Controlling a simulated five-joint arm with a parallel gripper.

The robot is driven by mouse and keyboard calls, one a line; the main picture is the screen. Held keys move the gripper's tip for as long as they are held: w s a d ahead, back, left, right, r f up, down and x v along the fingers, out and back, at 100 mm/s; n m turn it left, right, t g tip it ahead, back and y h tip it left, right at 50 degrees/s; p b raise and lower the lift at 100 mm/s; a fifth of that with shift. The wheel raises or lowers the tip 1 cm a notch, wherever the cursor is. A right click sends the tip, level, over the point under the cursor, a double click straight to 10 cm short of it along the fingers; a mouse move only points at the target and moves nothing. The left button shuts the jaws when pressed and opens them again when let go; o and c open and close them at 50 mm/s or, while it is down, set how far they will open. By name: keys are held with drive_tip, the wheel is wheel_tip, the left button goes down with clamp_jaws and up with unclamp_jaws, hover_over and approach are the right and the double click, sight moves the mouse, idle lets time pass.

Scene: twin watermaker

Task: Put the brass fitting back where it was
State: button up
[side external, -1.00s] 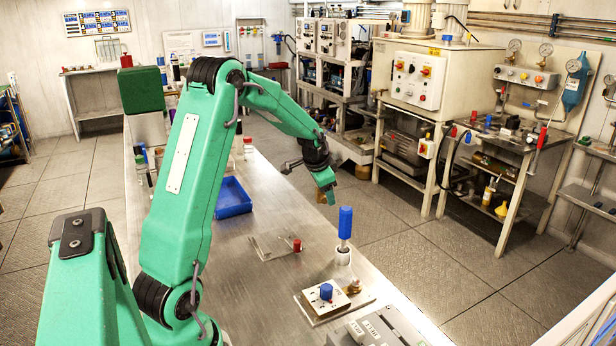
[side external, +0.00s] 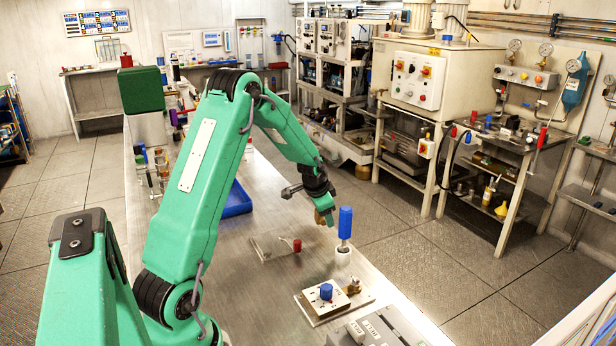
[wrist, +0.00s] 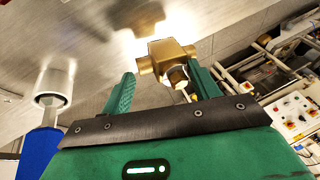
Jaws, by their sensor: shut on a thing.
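My gripper (side external: 327,220) is shut on a brass fitting (side external: 321,217) and holds it above the bench, just behind and left of a blue-handled tool standing in a white cup. In the wrist view the fitting (wrist: 168,58) sits between the green fingers of my gripper (wrist: 163,80). It has a chunky body with stubby ends. A second brass piece (side external: 354,285) sits at the right side of a white plate (side external: 325,299) with a blue knob, at the front of the bench.
The blue-handled tool (side external: 345,224) stands upright close to my gripper; its white cup (wrist: 54,82) shows in the wrist view. A clear plate with a red cap (side external: 297,245) lies left. A blue tray (side external: 236,204) is partly behind my arm. Bare bench (side external: 250,290) lies between.

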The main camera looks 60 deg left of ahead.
drive_tip(key=shift+f, duration=1.25)
drive_tip(key=shift+f, duration=0.15)
drive_tip(key=o, duration=1.2)
drive_tip(key=v, duration=1.2)
drive_tip(key=shift+w, duration=0.1)
